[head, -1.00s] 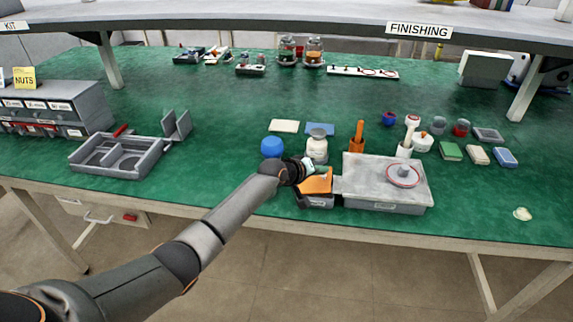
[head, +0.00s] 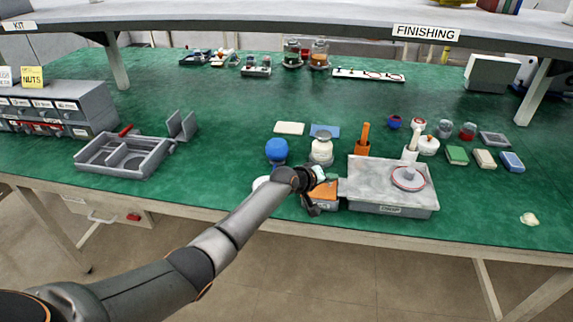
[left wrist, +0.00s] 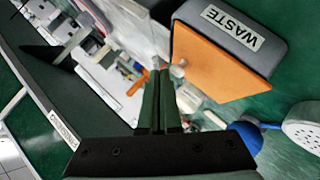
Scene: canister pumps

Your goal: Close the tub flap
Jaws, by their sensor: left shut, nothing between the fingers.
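A small grey tub (left wrist: 270,45) marked WASTE shows in the left wrist view with its orange flap (left wrist: 222,65). In the head view the orange flap (head: 325,188) lies over the tub at the table's front edge, partly hidden by my gripper. I cannot tell whether the flap sits fully flush. My right gripper is not in view.
A larger grey container (head: 385,207) stands right of the tub, with a red-rimmed disc (head: 408,178) on top. A blue ball-topped item (head: 277,150) and a white jar (head: 321,150) stand behind my gripper. A compartment tray (head: 125,160) is at left. Green table between is clear.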

